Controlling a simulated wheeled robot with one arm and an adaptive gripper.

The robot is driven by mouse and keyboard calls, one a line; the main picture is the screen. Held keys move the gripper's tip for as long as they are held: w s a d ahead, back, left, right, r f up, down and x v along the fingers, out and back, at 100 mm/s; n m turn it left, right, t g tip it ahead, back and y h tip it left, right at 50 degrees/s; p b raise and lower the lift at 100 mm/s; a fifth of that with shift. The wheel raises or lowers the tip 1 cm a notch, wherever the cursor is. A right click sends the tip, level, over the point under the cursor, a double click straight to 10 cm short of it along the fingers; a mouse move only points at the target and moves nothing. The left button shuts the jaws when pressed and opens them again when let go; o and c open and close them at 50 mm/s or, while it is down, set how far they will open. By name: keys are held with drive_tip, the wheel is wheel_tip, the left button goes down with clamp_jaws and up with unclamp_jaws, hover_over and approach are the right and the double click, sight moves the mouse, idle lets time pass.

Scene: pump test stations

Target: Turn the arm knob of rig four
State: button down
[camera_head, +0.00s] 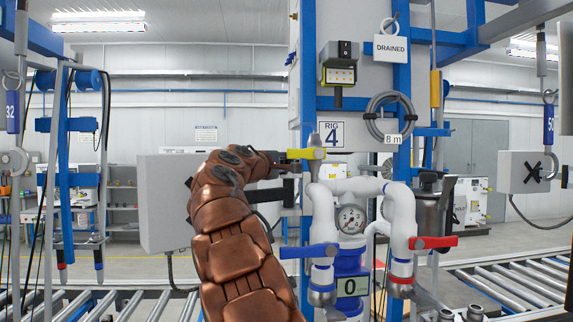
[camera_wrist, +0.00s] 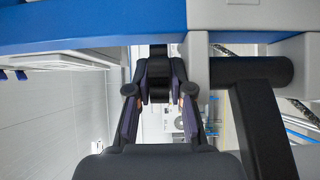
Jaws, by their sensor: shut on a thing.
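Rig four stands in the middle of the head view, marked by its "RIG 4" sign (camera_head: 332,135). My gripper (camera_head: 284,161) is at the left side of the rig, close to the yellow-handled valve (camera_head: 307,153), and my copper arm covers part of the area. In the wrist view my gripper (camera_wrist: 160,105) has its two fingers closed around a dark piece (camera_wrist: 158,78), seemingly the arm knob. The knob's full shape and turn angle are hidden.
White pipes (camera_head: 401,210) with a gauge (camera_head: 351,219), a blue lever (camera_head: 309,251) and a red lever (camera_head: 433,242) are right of my arm. A grey box (camera_head: 162,205) stands left. Roller conveyors (camera_head: 515,285) run low on both sides.

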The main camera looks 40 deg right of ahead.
drive_tip(key=shift+r, duration=0.1)
drive_tip(key=shift+w+r+g+p, duration=0.1)
drive_tip(key=shift+g+p, duration=0.2)
drive_tip(key=shift+p, duration=0.1)
drive_tip(key=m+g+p, duration=0.2)
drive_tip(key=shift+w+g+h+p, duration=0.15)
drive_tip(key=shift+g+h+p, duration=0.15)
drive_tip(key=shift+p, duration=0.1)
drive_tip(key=shift+m+g+p, duration=0.3)
drive_tip(key=shift+g+p, duration=0.1)
drive_tip(key=shift+p, duration=0.2)
drive_tip(key=shift+m+g, duration=0.3)
drive_tip(key=shift+g, duration=0.2)
drive_tip(key=c, duration=1)
unclamp_jaws()
drive_tip(key=shift+f, duration=0.2)
drive_tip(key=shift+c, duration=0.2)
drive_tip(key=shift+a, duration=0.1)
